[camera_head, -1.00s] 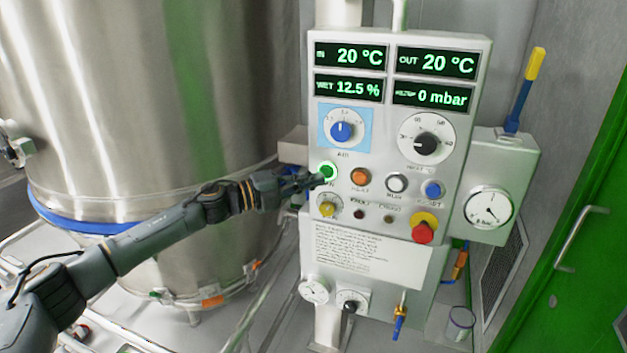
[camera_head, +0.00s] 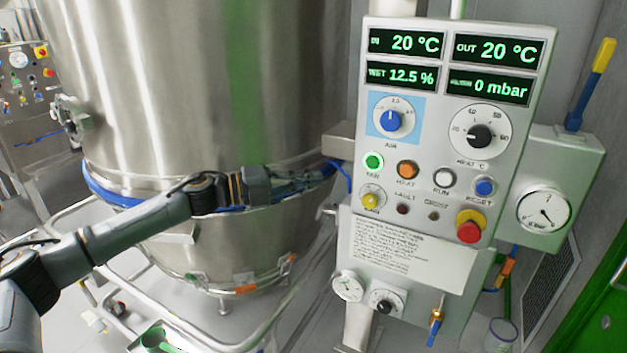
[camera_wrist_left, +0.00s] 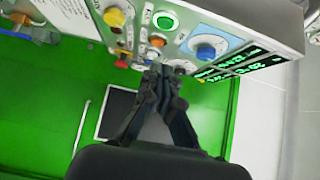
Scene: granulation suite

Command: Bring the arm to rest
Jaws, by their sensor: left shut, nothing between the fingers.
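My left arm comes in from the left in the head view. Its gripper (camera_head: 326,171) is shut and empty, left of the control panel (camera_head: 386,226) and in front of the steel vessel (camera_head: 235,90). In the left wrist view the gripper (camera_wrist_left: 161,72) shows its fingers together, with the panel's buttons beyond the tips. The green button (camera_head: 373,161) on the panel is lit, and it also shows lit in the wrist view (camera_wrist_left: 165,21). The gripper is apart from it. My right gripper is not in view.
The panel carries an orange button (camera_head: 408,169), a blue knob (camera_head: 393,121) and a red emergency button (camera_head: 469,228). A gauge box (camera_head: 556,165) stands at its right. A tubular frame (camera_head: 225,338) runs around the vessel's base. A green door (camera_head: 597,310) is at the right.

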